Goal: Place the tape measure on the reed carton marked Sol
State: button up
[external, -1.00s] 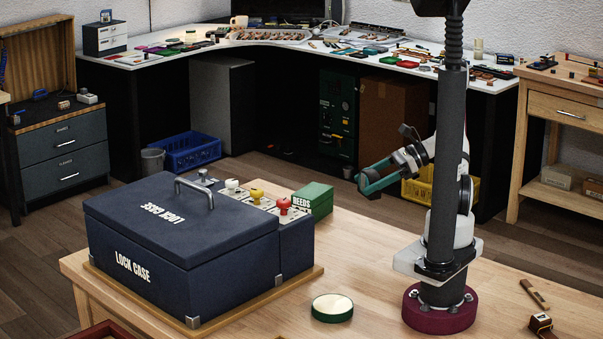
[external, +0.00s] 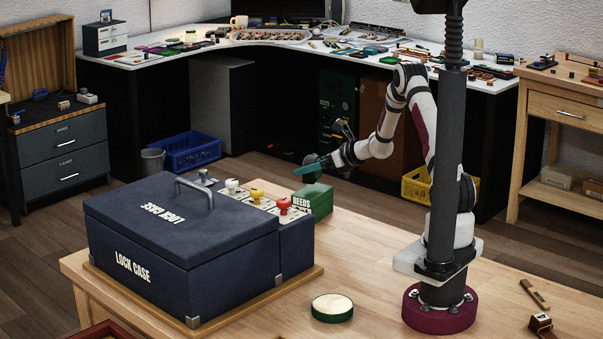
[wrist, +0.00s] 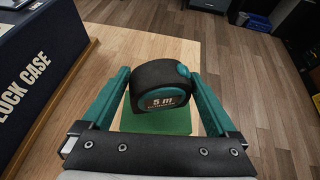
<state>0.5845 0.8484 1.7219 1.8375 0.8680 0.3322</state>
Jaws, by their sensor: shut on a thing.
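The tape measure (wrist: 160,82), black with teal trim and a "5 m" label, is held between the two teal fingers of my gripper (wrist: 160,73). In the external view my gripper (external: 310,168) is just above the green carton (external: 318,200) lettered "REEDS", and I cannot make out the tape there. In the wrist view the carton's green top (wrist: 155,120) shows below the tape. The tape looks above the carton, but I cannot tell whether it touches. No "Sol" mark is readable.
The dark blue lock case (external: 180,245) stands left of the carton, with white, yellow and red knobs on its side strip. A round green-rimmed pad (external: 332,307) lies on the wooden table (external: 370,270) in front. The tabletop right of the carton is clear.

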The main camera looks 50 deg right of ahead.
aim_at(317, 175)
jog(key=shift+f, duration=1.45)
jog(key=o, duration=1.3)
jog(key=shift+f, duration=0.1)
